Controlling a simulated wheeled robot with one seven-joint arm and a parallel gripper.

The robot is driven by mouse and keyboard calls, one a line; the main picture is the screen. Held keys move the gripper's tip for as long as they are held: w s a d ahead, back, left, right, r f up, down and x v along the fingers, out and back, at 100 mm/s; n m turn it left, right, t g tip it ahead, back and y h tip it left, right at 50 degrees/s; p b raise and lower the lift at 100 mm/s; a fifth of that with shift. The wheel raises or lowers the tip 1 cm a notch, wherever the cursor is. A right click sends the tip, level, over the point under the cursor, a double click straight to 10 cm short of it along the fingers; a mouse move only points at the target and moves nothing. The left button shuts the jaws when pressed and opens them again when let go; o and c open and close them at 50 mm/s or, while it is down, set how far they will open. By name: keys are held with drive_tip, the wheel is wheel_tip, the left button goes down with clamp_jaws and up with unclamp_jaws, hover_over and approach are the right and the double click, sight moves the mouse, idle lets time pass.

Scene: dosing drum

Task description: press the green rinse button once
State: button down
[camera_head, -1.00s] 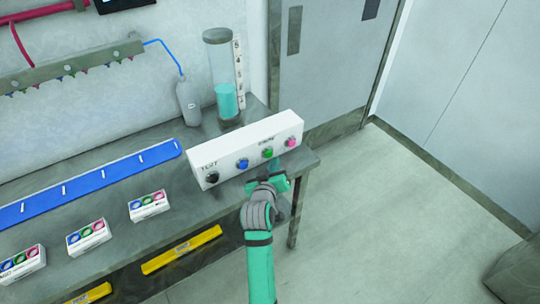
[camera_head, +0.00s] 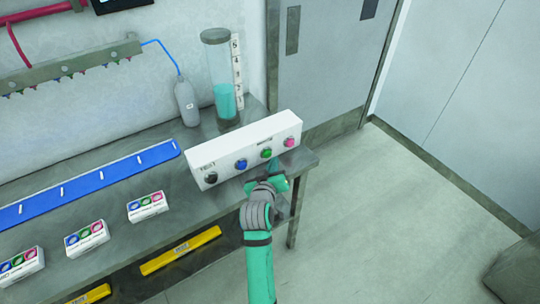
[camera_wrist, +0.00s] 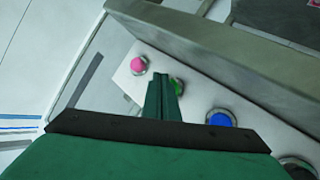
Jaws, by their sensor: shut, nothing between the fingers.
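The green button (camera_head: 266,153) sits on the front of a white button box (camera_head: 222,158), between a blue button (camera_head: 241,163) and a pink button (camera_head: 289,142). A black button or knob (camera_head: 211,178) is at the left end. My gripper (camera_head: 279,170) is shut and empty, in front of the box below the green and pink buttons. In the wrist view, the shut fingertips (camera_wrist: 163,82) lie beside the green button (camera_wrist: 177,86) and partly cover it. I cannot tell whether they touch it.
The box stands on a grey bench (camera_head: 165,168). Behind it are a clear cylinder (camera_head: 218,75) holding teal liquid and a grey bottle (camera_head: 187,102). A blue strip (camera_head: 90,185) and several small white boxes (camera_head: 147,206) lie left. Open floor (camera_head: 400,220) is at right.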

drive_tip(key=shift+a, duration=0.1)
drive_tip(key=shift+w+a+r, duration=0.1)
drive_tip(key=shift+w+a, duration=0.05)
drive_tip(key=shift+a, duration=0.2)
drive_tip(key=shift+d, duration=0.1)
drive_tip(key=shift+w+a, duration=0.3)
drive_tip(key=shift+w, duration=0.2)
idle(0.9)
drive_tip(key=shift+s+d, duration=0.55)
drive_tip(key=shift+s, duration=0.25)
